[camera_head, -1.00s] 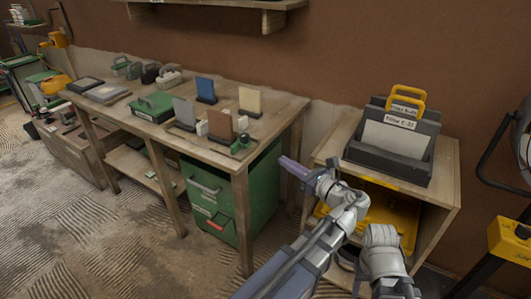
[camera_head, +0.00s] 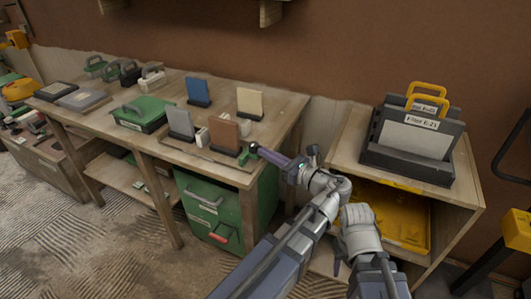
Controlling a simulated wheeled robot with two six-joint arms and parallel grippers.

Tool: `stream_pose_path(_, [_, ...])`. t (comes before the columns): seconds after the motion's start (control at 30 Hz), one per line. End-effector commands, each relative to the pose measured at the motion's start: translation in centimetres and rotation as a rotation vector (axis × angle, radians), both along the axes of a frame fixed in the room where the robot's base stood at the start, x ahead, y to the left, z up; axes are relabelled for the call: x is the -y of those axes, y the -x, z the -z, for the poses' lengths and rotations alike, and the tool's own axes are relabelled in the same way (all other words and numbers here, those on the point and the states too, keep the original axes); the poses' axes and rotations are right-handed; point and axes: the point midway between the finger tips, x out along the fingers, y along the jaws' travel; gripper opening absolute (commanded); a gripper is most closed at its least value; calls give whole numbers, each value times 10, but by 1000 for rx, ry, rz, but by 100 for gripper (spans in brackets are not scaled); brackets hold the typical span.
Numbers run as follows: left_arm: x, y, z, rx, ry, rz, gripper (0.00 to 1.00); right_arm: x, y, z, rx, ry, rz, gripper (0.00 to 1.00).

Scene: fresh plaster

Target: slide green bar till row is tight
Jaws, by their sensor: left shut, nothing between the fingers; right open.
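The green bar (camera_head: 243,157) is a small dark green piece at the right end of the front row, near the bench's front right corner. The row has an upright grey panel (camera_head: 180,122), a small white block (camera_head: 202,137) and an upright brown panel (camera_head: 224,134). The bar stands right of the brown panel; I cannot tell whether they touch. My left gripper (camera_head: 256,149) is shut and empty, its tips pointing left, close to the bar's right side; contact is unclear. My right gripper (camera_head: 338,267) is open, low beside my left arm and mostly hidden.
Behind the row stand a blue panel (camera_head: 198,91) and a beige panel (camera_head: 249,102). A green case (camera_head: 143,112) lies to the left. A low shelf unit (camera_head: 458,195) with a black file holder (camera_head: 410,140) stands right. The bench (camera_head: 270,128) has bare wood behind the bar.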

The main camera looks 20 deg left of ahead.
Motion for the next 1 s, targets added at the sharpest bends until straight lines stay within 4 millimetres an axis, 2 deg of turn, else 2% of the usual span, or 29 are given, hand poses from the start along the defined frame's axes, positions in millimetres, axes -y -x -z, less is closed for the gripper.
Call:
stream_pose_path(0.47, [0, 1, 0, 0, 0, 0, 0, 0, 0, 0, 0, 0, 0, 50])
stream_pose_path(0.77, [-38, -1, 0, 0, 0, -2, 0, 0, 0, 0, 0, 0, 0, 50])
stream_pose_path(1.0, [-39, -2, 0, 0, 0, 0, 0, 0, 0, 0, 0, 0, 0, 50])
